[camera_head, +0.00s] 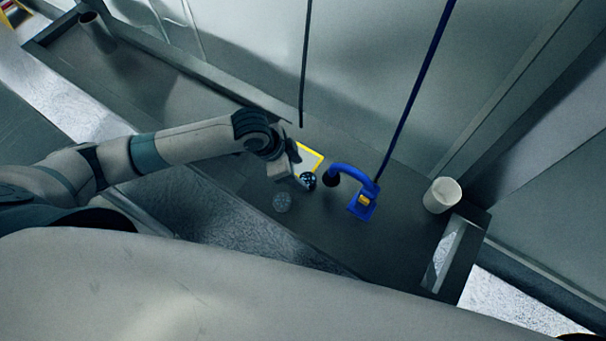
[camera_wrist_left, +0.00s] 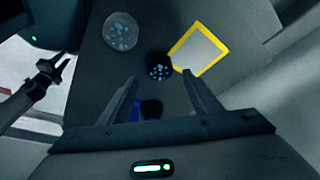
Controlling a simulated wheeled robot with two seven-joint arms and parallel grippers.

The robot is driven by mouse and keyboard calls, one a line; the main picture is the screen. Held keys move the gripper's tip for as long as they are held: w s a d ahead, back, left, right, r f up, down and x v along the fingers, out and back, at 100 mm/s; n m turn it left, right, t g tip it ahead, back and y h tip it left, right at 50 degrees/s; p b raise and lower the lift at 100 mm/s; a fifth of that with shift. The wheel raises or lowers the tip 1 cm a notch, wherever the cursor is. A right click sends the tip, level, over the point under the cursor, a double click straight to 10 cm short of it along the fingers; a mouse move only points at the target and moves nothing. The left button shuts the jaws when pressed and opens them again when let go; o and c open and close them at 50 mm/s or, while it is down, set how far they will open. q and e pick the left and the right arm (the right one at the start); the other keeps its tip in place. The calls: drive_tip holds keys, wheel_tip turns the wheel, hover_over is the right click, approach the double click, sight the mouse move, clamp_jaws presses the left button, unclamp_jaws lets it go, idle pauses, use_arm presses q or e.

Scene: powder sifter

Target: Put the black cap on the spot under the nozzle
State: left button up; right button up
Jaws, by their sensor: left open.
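The black cap (camera_head: 308,181), speckled blue on top, is on the dark table just beyond my left gripper. In the left wrist view the cap (camera_wrist_left: 160,67) shows ahead of and between the fingertips, with no finger seen closed on it. My left gripper (camera_head: 296,175) is open; its two fingers also show in the left wrist view (camera_wrist_left: 159,78). The blue nozzle stand (camera_head: 357,182) is right of the cap, its black nozzle end (camera_head: 331,179) pointing down. In the wrist view blue and black nozzle parts (camera_wrist_left: 151,108) show between the fingers. The spot under the nozzle is hidden.
A yellow-framed pale square (camera_head: 310,157) lies beside the cap and my gripper. A speckled round disc (camera_head: 282,202) lies nearer the front edge. A white cup (camera_head: 442,195) stands at the right. A blue hose (camera_head: 415,92) and a dark hose (camera_head: 305,65) hang above the table.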

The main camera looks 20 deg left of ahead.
use_arm(q)
drive_tip(key=v, duration=0.7)
drive_tip(key=shift+o, duration=0.4)
drive_tip(key=shift+d, duration=0.1)
